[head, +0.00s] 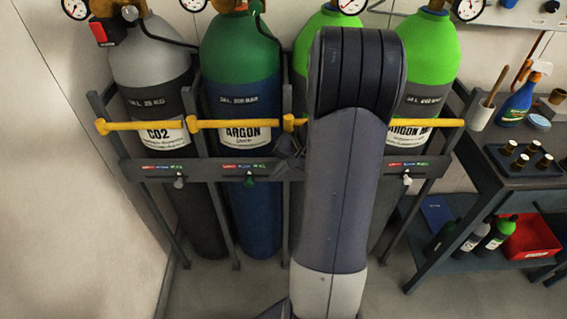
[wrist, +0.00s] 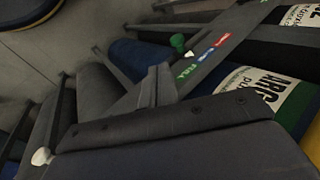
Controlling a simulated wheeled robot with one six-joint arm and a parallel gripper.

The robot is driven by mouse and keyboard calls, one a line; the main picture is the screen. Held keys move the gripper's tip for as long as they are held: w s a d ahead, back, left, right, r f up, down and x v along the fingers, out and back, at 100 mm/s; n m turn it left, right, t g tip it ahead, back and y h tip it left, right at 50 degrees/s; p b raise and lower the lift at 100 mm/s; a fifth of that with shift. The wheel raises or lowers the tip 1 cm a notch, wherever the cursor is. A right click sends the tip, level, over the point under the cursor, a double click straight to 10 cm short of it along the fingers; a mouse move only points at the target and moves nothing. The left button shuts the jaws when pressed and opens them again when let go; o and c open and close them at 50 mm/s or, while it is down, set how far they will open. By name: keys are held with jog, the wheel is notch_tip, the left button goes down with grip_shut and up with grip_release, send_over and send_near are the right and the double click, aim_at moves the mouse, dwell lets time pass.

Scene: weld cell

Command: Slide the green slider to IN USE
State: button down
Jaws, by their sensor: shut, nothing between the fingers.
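The green slider (head: 250,180) hangs below the rack's front rail under the ARGON cylinder (head: 240,110). In the head view it sits between the blue and green labels. The wrist view shows the green slider (wrist: 178,42) beside a label strip with red, blue (wrist: 208,53) and green FULL (wrist: 184,69) marks; I cannot read the red and blue words. My gripper (head: 290,148) is at the rail, right of the slider and apart from it. In the wrist view my gripper (wrist: 158,83) is shut and empty, on the FULL side of the slider.
Yellow bars (head: 235,123) cross the cylinders above the rail. My arm hides the third bay. A bench (head: 510,178) stands at the right; floor at left front is clear.

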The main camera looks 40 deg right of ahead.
aim_at(250, 183)
jog(key=shift+w+a+f, duration=0.7)
jog(key=shift+f, duration=0.25)
jog(key=shift+w+a+f, duration=0.75)
jog(key=shift+f, duration=0.15)
jog(key=shift+w+a+f, duration=0.7)
jog(key=shift+f, duration=0.25)
jog(key=shift+w+a+f+b, duration=0.2)
jog(key=shift+w+a+b, duration=0.15)
jog(key=shift+b, duration=0.15)
jog(key=shift+w+a, duration=0.15)
jog(key=shift+a, duration=0.25)
